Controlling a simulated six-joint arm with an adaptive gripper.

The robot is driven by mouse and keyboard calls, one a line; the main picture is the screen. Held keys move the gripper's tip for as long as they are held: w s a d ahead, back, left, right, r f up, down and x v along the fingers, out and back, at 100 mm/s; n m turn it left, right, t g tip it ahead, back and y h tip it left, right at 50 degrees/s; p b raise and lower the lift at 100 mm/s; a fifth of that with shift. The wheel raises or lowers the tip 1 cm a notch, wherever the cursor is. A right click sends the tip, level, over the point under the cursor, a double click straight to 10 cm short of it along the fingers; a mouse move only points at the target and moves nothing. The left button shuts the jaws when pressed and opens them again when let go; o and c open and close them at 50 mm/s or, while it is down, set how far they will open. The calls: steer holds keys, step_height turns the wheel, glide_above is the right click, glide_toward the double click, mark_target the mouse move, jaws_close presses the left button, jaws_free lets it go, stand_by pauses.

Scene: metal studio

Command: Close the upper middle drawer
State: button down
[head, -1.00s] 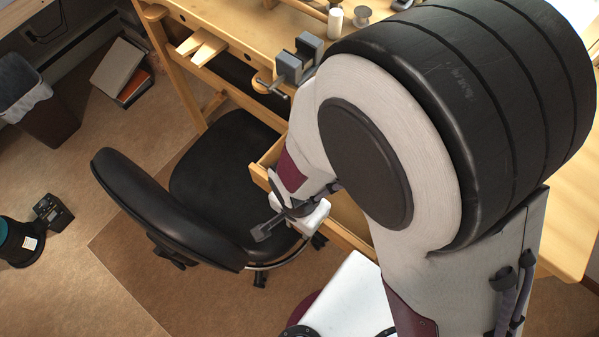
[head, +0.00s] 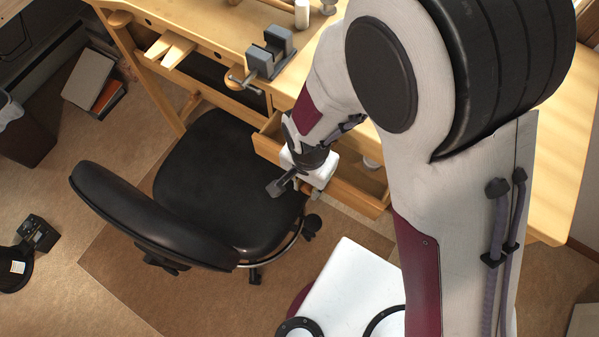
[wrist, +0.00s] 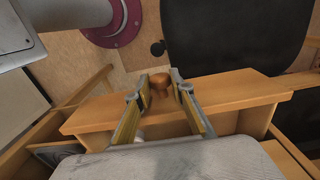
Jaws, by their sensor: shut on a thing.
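The open wooden drawer (head: 362,196) sticks out from the front of the bench. Its inside is partly visible, and my arm covers part of it. In the wrist view its front board (wrist: 238,93) runs across the picture, with a brown round knob (wrist: 177,91) at the middle. My gripper (wrist: 163,80) is shut on this knob, one finger on each side. In the head view the gripper's white body (head: 318,169) is at the drawer front; the knob is hidden there.
A black office chair (head: 205,170) stands close to the drawer, left of my gripper. The wooden bench (head: 215,25) carries a grey vise (head: 272,50). A small pale item (head: 372,163) lies in the drawer. Open floor (head: 130,280) lies at lower left.

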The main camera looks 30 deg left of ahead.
steer(key=shift+w, duration=0.35)
steer(key=c, duration=1.8)
jaws_free()
steer(key=shift+o, duration=0.2)
steer(key=shift+r, duration=0.1)
step_height(320, 180, up, 12)
